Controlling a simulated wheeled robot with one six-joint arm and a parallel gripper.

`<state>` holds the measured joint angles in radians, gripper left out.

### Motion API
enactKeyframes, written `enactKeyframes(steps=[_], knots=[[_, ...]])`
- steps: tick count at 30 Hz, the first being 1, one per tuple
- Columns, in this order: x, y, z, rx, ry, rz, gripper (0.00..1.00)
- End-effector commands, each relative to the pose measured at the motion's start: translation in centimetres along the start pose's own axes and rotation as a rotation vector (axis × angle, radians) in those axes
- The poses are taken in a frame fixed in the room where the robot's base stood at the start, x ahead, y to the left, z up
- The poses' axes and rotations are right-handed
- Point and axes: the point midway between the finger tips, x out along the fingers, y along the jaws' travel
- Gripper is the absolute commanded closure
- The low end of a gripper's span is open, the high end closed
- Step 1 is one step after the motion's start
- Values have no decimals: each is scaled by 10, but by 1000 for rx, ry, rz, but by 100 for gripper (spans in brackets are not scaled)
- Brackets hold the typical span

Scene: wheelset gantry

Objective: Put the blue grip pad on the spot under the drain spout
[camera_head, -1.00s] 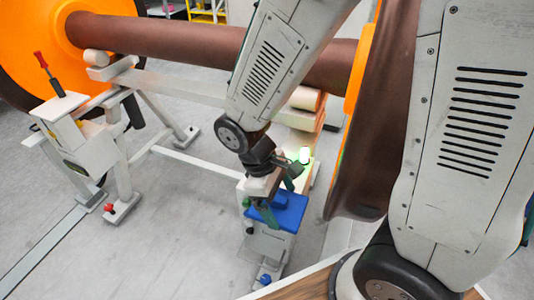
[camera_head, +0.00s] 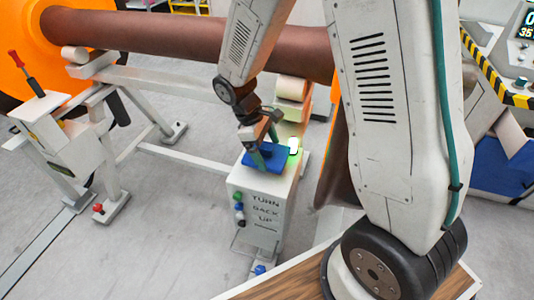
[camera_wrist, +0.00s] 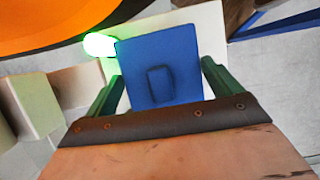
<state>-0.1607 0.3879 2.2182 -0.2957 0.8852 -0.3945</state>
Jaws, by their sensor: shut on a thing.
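The blue grip pad (camera_head: 262,158) is a flat blue plate at the top of a white box. It also fills the middle of the wrist view (camera_wrist: 160,62), with a raised rectangle on its face. My gripper (camera_head: 264,150) points down at the pad, its green fingers on either side of it in the wrist view (camera_wrist: 162,86), shut on it. I cannot tell whether the pad touches the box top or is held just above it. I cannot make out a drain spout or a spot under it.
The white box (camera_head: 262,215) has lettering and coloured knobs on its front. A glowing green lamp (camera_head: 294,146) is close behind the pad. A brown axle (camera_head: 150,35) and a white frame (camera_head: 160,85) stand behind. Grey floor (camera_head: 150,240) is free at the left.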

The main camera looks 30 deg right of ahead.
Motion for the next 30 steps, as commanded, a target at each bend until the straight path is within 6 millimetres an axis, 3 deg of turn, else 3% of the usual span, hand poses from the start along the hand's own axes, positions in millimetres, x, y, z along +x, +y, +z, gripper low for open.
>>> enactKeyframes(steps=[4, 15, 16, 17, 25, 30], knots=[[19, 0, -8, -1, -1, -1, 40], [24, -1, -10, -1, -1, 0, 40], [23, -1, -10, -1, 0, 0, 4], [23, -1, -10, 0, 0, 1, 0], [20, 0, -9, 0, 2, 1, 0], [-3, 0, -10, -1, 5, 4, 0]])
